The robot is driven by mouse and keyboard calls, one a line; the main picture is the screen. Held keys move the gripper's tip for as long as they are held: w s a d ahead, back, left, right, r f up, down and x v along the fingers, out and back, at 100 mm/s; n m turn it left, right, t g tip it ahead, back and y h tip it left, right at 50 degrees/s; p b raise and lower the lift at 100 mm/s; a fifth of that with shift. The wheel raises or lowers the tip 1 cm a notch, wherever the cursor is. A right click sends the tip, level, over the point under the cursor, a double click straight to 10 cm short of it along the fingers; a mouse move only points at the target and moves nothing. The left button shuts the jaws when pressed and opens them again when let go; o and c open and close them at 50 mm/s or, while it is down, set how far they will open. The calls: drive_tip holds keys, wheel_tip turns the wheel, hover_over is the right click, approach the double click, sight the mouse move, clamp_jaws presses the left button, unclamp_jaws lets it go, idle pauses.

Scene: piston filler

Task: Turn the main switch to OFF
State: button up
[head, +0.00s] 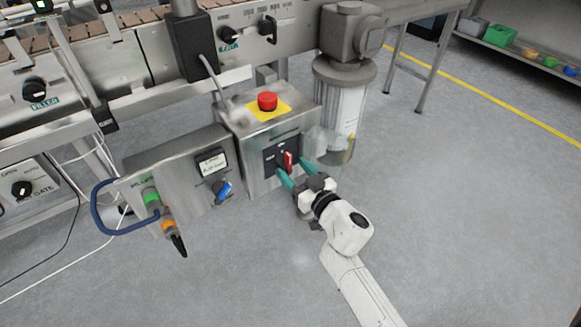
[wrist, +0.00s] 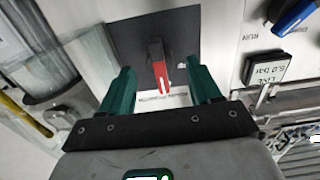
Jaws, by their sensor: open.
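The main switch (head: 288,161) is a red handle on a dark plate on the front of a steel box, below a red mushroom button. In the wrist view the red and black switch handle (wrist: 159,68) lies between my two green fingers, with a gap on each side. My gripper (head: 298,178) is open at the front of the box, its fingers either side of the handle. It also shows in the wrist view (wrist: 160,85). The small lettering around the switch is too small to read in the head view.
The red emergency button (head: 267,101) sits on a yellow plate on top of the box. Left is a panel with a blue knob (head: 223,190) and a blue hose (head: 97,205). A clear cylinder (head: 345,105) stands behind right. The floor to the right is clear.

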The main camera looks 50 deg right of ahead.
drive_tip(key=shift+x, duration=1.1)
drive_tip(key=shift+c, duration=0.4)
drive_tip(key=c, duration=0.9)
drive_tip(key=shift+c, duration=0.2)
